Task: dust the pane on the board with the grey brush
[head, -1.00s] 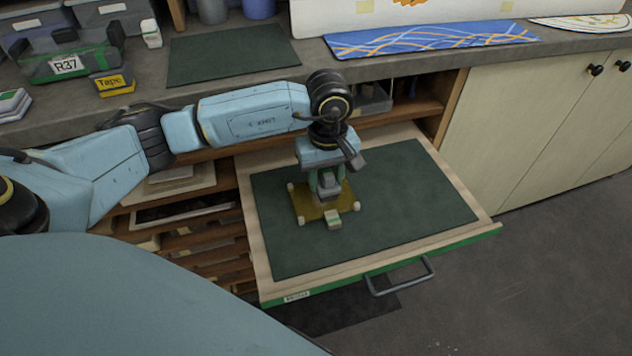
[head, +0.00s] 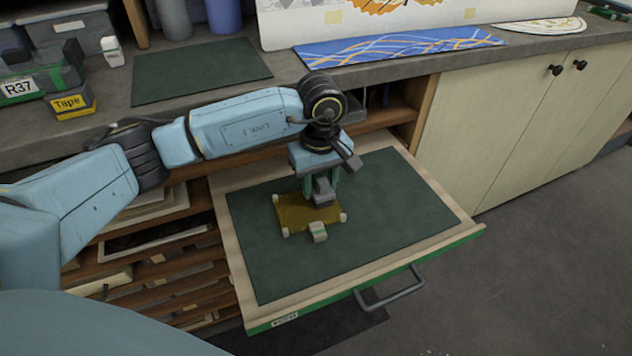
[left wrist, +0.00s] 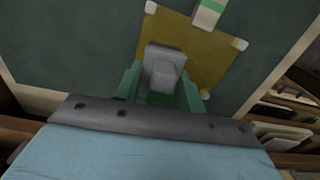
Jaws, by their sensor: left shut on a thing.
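The amber pane (head: 296,214) lies on the dark green mat of the pulled-out board (head: 394,212), with small pale blocks at its corners. A pale block with a green stripe (head: 318,232) sits at its front edge; it also shows in the left wrist view (left wrist: 209,12). My left gripper (head: 322,186) is shut on the grey brush (head: 324,193), over the back right part of the pane. In the left wrist view the brush (left wrist: 163,68) sits between the green fingers, with the pane (left wrist: 207,55) beyond. I cannot tell whether its underside touches the pane.
The board has a front handle (head: 390,290) and juts out over the floor. Shelves with flat sheets (head: 165,235) lie at left. The counter behind holds a green mat (head: 200,72), a Tape box (head: 70,102) and a blue patterned panel (head: 395,47). The board's right side is clear.

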